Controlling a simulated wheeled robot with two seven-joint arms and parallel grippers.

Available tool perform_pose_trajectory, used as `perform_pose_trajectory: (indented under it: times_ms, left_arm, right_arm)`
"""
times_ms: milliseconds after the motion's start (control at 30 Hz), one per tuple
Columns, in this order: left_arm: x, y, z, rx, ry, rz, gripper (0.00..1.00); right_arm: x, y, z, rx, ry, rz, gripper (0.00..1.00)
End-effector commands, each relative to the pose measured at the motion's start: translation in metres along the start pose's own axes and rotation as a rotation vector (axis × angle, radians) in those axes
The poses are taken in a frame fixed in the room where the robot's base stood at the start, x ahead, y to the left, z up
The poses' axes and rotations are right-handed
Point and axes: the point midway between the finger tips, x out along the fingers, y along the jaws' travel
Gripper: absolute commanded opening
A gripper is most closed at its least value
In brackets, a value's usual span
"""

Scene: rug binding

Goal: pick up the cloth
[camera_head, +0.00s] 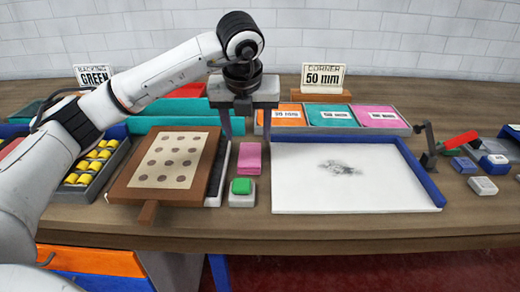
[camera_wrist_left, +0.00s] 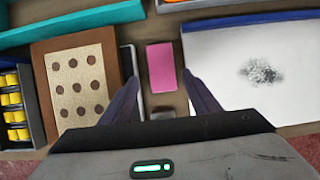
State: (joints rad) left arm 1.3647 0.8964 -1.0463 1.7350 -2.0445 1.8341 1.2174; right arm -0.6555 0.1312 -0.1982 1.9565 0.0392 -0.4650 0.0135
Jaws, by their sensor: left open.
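The cloth appears to be the small pink folded piece (camera_head: 249,158) lying on the table between the dotted board and the white panel. It also shows in the left wrist view as a pink rectangle (camera_wrist_left: 161,68). My left gripper (camera_head: 246,132) points down above and just behind it in the head view. In the left wrist view its two fingers (camera_wrist_left: 160,76) stand apart on either side of the pink piece, with nothing between them held. The height of the fingertips above the piece is hard to tell. My right gripper is not in view.
A green-topped block (camera_head: 241,187) stands just in front of the cloth. The brown dotted board (camera_head: 132,190) is at left, and the white panel (camera_head: 345,190) with a dark smudge is at right. Compartments with orange, teal and pink pieces (camera_head: 330,116) lie behind.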

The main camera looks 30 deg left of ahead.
Motion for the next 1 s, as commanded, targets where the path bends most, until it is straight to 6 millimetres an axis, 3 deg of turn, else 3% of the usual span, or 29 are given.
perform_pose_trajectory:
  times_ms: [100,267,700,967,1000]
  left_arm:
    - [0.021,0.0,-0.001,0.001,0.005,0.002,0.56]
    - [0.037,0.0,-0.001,0.002,0.004,0.001,0.56]
    - [0.088,-0.004,-0.002,0.004,0.004,-0.001,0.56]
    - [0.092,-0.004,-0.002,0.004,0.003,-0.003,0.56]
    - [0.092,-0.004,-0.002,0.004,0.003,-0.003,0.51]
  right_arm:
    - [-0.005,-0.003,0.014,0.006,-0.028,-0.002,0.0]
    - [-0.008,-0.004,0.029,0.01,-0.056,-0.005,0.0]
    - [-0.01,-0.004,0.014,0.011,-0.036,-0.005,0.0]
    - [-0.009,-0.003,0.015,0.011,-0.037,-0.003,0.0]
    - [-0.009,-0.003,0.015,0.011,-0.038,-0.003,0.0]
